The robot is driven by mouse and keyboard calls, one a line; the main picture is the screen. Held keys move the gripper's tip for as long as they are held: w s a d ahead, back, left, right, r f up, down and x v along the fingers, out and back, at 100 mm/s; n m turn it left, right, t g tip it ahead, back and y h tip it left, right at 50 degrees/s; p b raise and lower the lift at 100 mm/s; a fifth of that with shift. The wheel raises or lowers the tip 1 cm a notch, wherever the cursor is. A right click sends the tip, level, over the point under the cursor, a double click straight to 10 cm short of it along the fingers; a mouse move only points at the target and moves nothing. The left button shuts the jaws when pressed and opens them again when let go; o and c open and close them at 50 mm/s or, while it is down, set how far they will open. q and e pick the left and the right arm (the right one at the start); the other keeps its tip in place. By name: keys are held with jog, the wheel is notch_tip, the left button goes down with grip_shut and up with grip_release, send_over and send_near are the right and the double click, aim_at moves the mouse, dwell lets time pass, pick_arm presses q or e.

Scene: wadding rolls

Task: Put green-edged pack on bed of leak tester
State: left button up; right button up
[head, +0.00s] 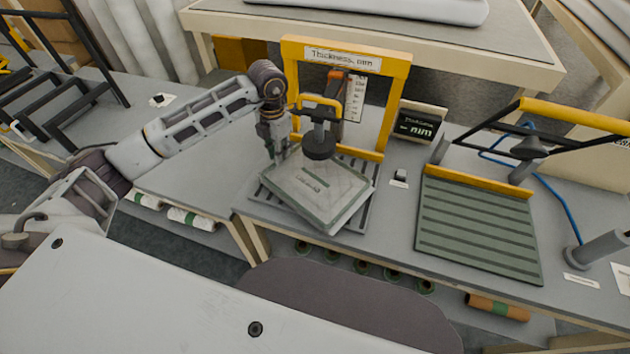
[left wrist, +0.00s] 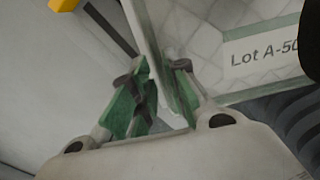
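My left gripper (head: 276,150) is at the pack's far-left edge. In the left wrist view, the left gripper's fingers (left wrist: 158,95) stand close on both sides of the edge of the pack (left wrist: 198,38), whose label reads "Lot A-5". The leak tester has an empty green slatted bed (head: 475,225). My right gripper is out of view.
The gauge's yellow frame (head: 400,80) arches behind the pack. A small display (head: 418,122) stands between the stations. A yellow bar (head: 580,117), a blue hose (head: 560,185) and a grey post (head: 598,248) are around the leak tester. Several rolls lie below the table.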

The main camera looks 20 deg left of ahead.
pick_arm(q)
jog(key=shift+f, duration=0.95)
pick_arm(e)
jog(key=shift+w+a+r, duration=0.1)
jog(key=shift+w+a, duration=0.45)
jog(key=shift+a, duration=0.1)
pick_arm(q)
grip_shut()
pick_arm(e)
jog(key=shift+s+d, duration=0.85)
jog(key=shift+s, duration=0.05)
